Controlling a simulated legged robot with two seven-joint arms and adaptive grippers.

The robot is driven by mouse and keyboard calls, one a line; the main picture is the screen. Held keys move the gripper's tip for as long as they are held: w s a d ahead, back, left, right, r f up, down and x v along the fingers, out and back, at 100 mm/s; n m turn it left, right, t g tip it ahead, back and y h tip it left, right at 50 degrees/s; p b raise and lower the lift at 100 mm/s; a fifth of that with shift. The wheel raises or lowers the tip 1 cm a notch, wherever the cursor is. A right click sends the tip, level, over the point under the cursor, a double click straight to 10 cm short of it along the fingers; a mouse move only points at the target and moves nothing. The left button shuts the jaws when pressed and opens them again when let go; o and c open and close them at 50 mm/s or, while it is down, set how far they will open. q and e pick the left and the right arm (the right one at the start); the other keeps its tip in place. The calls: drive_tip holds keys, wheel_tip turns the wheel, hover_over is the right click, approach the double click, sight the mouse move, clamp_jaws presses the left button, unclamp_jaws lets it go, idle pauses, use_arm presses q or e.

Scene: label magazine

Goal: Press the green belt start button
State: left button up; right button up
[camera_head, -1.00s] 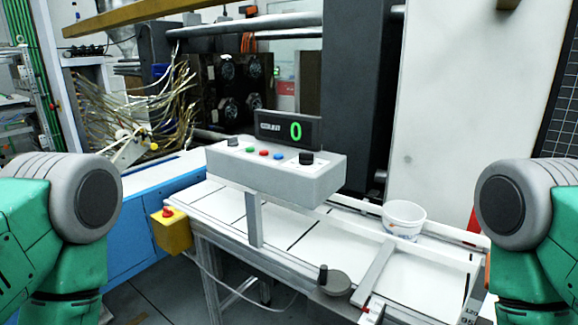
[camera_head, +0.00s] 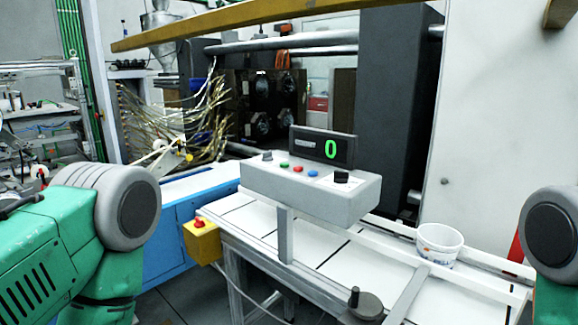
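The green button (camera_head: 284,164) is a small round cap on the sloped top of a grey control box (camera_head: 312,190), which stands on a bracket over the white belt. Beside it are a red button (camera_head: 296,169) and a blue button (camera_head: 312,174), with black knobs at both ends. A counter display (camera_head: 322,148) behind the box reads a green 0. Green and grey links of my arms show at the left and right edges. Neither of my grippers is in view, and nothing touches the button.
A white belt table (camera_head: 375,262) runs below the box. A white tub (camera_head: 439,243) stands on it at the right. A yellow box with a red button (camera_head: 201,240) hangs at the table's left end. A black-knobbed crank (camera_head: 364,303) is at the front edge.

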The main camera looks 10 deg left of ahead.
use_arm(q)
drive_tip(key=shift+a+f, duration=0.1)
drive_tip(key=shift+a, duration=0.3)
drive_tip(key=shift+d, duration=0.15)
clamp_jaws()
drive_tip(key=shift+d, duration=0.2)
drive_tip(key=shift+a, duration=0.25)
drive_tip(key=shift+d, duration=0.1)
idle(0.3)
